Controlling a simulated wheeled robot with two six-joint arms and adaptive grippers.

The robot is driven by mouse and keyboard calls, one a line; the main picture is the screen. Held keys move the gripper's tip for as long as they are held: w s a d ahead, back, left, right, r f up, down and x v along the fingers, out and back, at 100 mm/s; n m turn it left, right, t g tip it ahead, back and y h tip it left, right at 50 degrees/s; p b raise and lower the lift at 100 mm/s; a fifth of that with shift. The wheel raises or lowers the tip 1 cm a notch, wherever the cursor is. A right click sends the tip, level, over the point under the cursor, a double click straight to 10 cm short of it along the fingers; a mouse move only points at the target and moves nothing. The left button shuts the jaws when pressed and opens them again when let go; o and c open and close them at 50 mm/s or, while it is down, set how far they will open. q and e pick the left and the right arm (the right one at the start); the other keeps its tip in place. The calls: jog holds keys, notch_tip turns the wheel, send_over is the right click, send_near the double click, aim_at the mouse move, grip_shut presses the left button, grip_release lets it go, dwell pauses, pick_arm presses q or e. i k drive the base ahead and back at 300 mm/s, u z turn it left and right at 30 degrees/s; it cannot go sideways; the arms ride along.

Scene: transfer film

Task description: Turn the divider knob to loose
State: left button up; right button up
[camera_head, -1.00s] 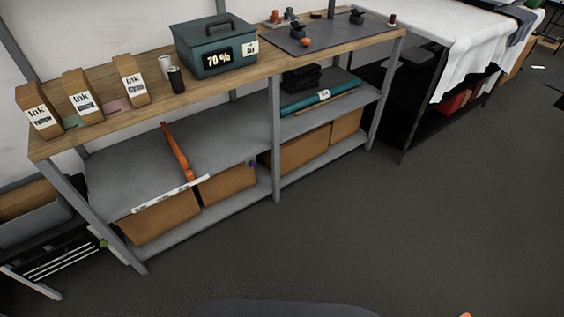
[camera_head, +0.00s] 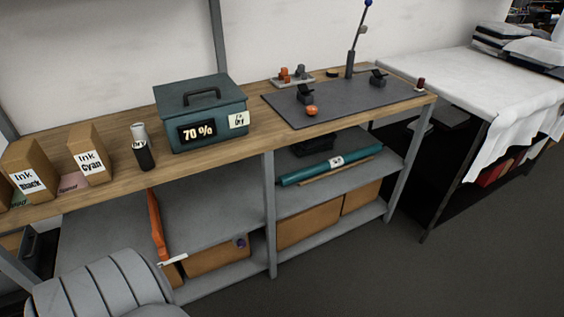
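An orange upright divider (camera_head: 156,225) stands on the middle shelf at the left, with a white label strip (camera_head: 173,260) at its lower front end. A small blue-purple knob (camera_head: 240,243) shows at the front of the lower part of the rack, by a cardboard box. An orange round knob (camera_head: 311,110) sits on the dark mat on the bench top. I cannot tell which of these is the divider knob, nor read any loose or tight marking. Neither of my grippers is in view.
The wooden bench top (camera_head: 120,178) carries ink boxes (camera_head: 90,152), two small canisters, a teal 70 % box (camera_head: 201,115) and a dark mat (camera_head: 345,105). A teal roll (camera_head: 325,168) lies on the shelf below. A cloth-covered table (camera_head: 455,85) stands right. The floor in front is clear.

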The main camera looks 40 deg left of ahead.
aim_at(241, 244)
jog(key=i, duration=1.1)
jog(key=u, duration=0.9)
jog(key=i, duration=0.75)
jog(key=u, duration=1.2)
jog(key=i, duration=0.25)
jog(key=u, duration=0.15)
